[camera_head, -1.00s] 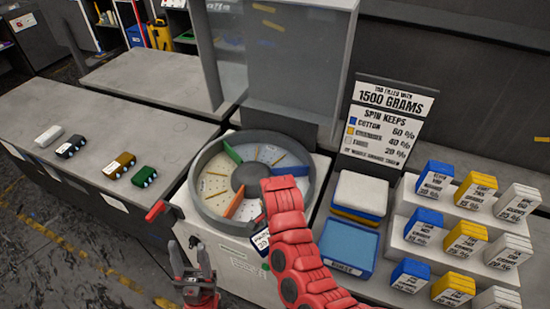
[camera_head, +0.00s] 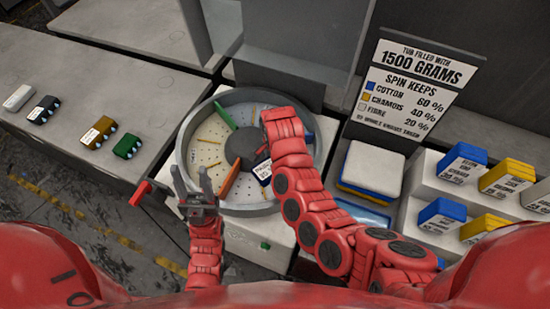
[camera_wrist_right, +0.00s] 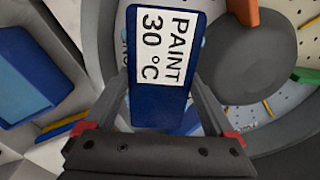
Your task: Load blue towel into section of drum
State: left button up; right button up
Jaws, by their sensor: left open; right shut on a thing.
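The round drum (camera_head: 184,150) has a grey rim, dark hub, perforated floor and green, orange and blue dividers. The towel is beside the orange divider (camera_head: 230,180); I cannot tell if it touches the floor. My left gripper (camera_head: 190,184) is open and empty at the drum's front left rim.
A red handle (camera_head: 141,193) sticks out left of the drum. Several small blocks (camera_head: 100,133) stand on the left counter. Right of the drum are a towel stack (camera_head: 372,170), a sign (camera_head: 418,85) and stepped shelves with labelled blocks (camera_head: 462,165).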

jog(key=shift+w+f+b, duration=0.1)
jog(key=shift+f+b, duration=1.3)
jog(key=shift+f, duration=1.9)
jog(key=shift+f+b, duration=0.35)
jog(key=o, duration=1.2)
